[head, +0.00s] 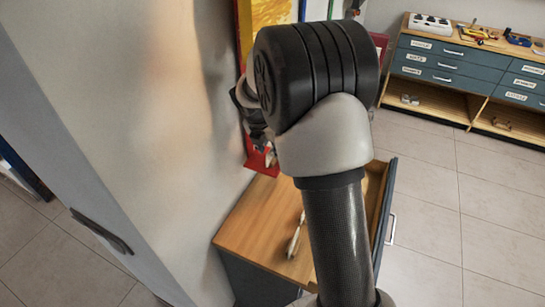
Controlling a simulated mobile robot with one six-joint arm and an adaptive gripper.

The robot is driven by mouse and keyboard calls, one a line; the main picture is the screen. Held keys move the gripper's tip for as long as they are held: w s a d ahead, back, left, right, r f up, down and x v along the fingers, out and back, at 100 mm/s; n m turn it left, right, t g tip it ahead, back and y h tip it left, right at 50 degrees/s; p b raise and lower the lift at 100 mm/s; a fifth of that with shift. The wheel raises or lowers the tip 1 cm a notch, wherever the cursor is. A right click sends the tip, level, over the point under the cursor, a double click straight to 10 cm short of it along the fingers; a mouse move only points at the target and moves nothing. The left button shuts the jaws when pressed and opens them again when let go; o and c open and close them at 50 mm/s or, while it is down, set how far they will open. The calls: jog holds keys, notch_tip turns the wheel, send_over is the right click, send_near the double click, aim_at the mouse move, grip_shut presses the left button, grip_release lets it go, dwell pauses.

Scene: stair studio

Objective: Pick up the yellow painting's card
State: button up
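A painting with yellow and orange areas in a red frame (240,38) is on the wall at the upper middle of the head view. My arm hides much of it. I cannot make out its card for certain. A small pale patch shows against a red piece (257,161) low at the wall, just below my gripper. My gripper (262,138) shows only as dark parts at the left of my arm's big black joint. It is close to the wall and mostly hidden, so its opening and contents cannot be told.
A cabinet with a wooden top (248,218) stands against the wall, its drawer (387,190) pulled out at the right. A slim pale object (296,236) lies on the top. A workbench with labelled drawers (460,62) stands at the back right. Tiled floor between is clear.

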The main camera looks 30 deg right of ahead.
aim_at(271, 148)
jog(key=b+x, duration=0.1)
jog(key=x, duration=0.3)
jog(key=shift+d+f+b, duration=0.1)
jog(key=shift+f+b, duration=0.2)
jog(key=shift+f, duration=0.05)
jog(key=shift+r, duration=0.1)
jog(key=shift+c, duration=0.4)
jog(key=c, duration=0.6)
